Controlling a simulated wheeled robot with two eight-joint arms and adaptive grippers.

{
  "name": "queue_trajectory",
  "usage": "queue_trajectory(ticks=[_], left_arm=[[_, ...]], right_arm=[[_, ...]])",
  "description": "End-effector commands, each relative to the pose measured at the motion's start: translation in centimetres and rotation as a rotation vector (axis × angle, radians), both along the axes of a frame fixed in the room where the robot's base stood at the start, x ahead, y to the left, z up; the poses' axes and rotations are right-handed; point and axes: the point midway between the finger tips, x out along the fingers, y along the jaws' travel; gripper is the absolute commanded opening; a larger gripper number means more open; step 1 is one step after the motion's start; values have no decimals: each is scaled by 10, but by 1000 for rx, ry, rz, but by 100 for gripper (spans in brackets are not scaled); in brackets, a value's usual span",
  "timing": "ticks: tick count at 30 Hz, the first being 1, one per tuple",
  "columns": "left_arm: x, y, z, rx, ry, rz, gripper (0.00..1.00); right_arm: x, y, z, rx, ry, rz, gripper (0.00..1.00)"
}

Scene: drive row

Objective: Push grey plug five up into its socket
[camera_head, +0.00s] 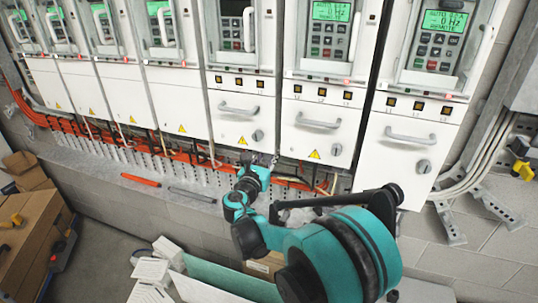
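My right arm, teal and black, comes in from the lower right and reaches to the underside of the drive row. Its gripper (259,160) is small and dark, just below the bottom edge of a drive cabinet (235,120) near the middle of the row. I cannot tell whether its fingers are open or shut, or whether they hold anything. I cannot make out grey plug five or its socket; the cabinet bottoms and the gripper hide that area. My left gripper is not in view.
Orange cables (100,140) run under the cabinets above a perforated metal tray (185,175). An orange-handled tool (141,180) lies on the tray. Cardboard boxes (35,235) stand at lower left, white parts (150,270) lie on the floor. Pale conduits (480,170) rise at right.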

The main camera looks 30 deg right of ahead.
Motion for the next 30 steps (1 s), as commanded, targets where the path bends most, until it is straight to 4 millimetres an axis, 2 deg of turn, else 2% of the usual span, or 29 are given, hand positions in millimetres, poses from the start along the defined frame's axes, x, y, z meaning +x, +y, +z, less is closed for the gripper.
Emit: queue_trajectory(ticks=[6,13,14,16,26,30], left_arm=[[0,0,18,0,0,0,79],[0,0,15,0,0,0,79],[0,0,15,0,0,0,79],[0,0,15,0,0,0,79],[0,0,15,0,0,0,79],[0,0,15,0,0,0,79]], right_arm=[[0,0,26,0,0,0,0],[0,0,24,-1,0,-1,0],[0,0,24,-1,0,-1,30],[0,0,24,-1,0,0,49],[-1,1,23,0,0,0,50],[-9,13,24,0,0,3,50]])
